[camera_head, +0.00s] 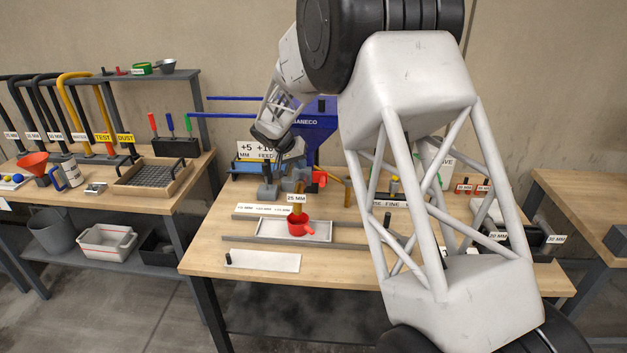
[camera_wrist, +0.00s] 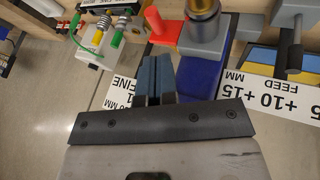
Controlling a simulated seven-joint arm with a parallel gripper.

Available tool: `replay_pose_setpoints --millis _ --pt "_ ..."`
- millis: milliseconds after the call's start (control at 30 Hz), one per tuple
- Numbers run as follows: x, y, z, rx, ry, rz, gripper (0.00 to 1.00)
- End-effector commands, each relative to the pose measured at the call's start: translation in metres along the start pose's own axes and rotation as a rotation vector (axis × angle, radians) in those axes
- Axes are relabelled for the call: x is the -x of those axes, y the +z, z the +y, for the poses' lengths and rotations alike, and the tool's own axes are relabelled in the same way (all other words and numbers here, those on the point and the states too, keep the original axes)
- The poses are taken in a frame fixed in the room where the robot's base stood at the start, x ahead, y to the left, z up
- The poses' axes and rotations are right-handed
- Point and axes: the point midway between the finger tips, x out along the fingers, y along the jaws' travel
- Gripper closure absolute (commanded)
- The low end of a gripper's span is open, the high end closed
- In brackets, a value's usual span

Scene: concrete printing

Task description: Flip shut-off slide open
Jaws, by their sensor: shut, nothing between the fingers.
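The shut-off slide appears to be the red tab (camera_head: 320,177) on the grey block at the outlet of the blue hopper (camera_head: 320,130). In the wrist view the red tab (camera_wrist: 159,28) sticks out beside the grey block (camera_wrist: 200,42), which carries a brass-coloured round part. My gripper (camera_head: 294,152) is in front of the hopper, above the red tab and apart from it. In the wrist view my gripper (camera_wrist: 155,68) has its two dark fingers together with nothing between them, a short way from the red tab. The slide's inner part is hidden.
A red cup (camera_head: 300,228) stands on a white tray (camera_head: 310,236) below the outlet, near a "25 MM" tag. A feed label (camera_wrist: 265,98) lies close to my gripper in the wrist view. My arm covers the table's right part.

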Motion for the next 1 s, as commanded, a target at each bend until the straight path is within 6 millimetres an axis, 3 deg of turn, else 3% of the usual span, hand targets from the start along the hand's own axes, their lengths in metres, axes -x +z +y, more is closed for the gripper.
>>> replay_pose_setpoints --millis 633,1000 --pt "-0.007 -0.001 -0.005 0.0 0.002 0.003 1.0" --pt "-0.043 0.0 -0.005 0.0 0.003 0.001 1.0"
